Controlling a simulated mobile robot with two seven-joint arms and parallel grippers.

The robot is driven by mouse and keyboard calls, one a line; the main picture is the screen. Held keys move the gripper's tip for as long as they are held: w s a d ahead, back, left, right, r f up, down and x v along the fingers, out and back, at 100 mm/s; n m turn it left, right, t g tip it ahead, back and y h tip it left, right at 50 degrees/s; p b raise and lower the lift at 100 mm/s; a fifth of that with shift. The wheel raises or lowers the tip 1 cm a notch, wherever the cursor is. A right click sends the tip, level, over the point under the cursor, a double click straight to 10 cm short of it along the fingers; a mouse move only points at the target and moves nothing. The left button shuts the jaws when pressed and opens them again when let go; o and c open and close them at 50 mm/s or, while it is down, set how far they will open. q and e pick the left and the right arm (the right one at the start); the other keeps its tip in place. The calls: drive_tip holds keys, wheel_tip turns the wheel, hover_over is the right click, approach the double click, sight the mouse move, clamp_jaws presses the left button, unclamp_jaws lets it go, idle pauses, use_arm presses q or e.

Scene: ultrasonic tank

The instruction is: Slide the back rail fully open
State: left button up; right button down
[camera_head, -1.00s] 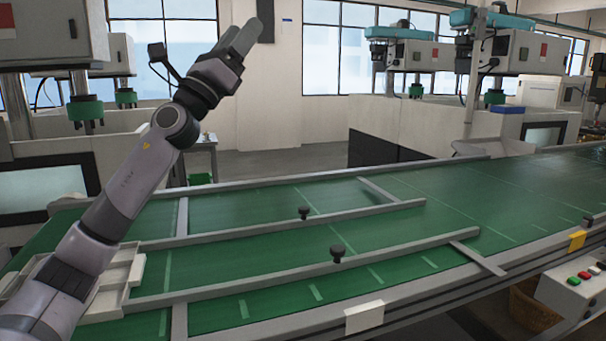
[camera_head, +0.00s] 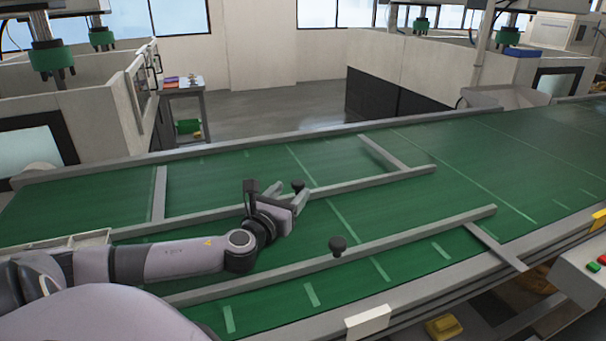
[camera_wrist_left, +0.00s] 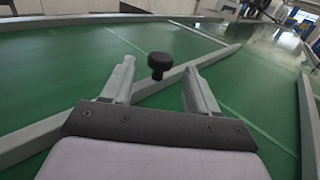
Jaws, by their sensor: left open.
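The back rail (camera_head: 378,182) is a grey bar lying slantwise across the green belt, with a black knob (camera_head: 298,185) on top. The front rail (camera_head: 420,232) lies nearer to me with its own black knob (camera_head: 337,245). My left gripper (camera_head: 289,193) is open at the back rail's knob. In the left wrist view the knob (camera_wrist_left: 160,64) stands just beyond and between the two open fingertips (camera_wrist_left: 158,72), and the back rail (camera_wrist_left: 160,82) passes beneath it. The fingers do not visibly grip the knob. My right gripper is not in view.
The green conveyor belt (camera_head: 250,160) has grey crossbars (camera_head: 383,152) under the rails. A pale tray (camera_head: 75,240) sits at the left, partly behind my left arm. A control box with buttons (camera_head: 590,270) stands at the right edge. The belt's far right is clear.

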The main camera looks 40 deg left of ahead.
sight(301, 180)
use_arm(q)
drive_tip(key=shift+p+x, duration=0.3)
drive_tip(key=shift+x, duration=3.1)
clamp_jaws()
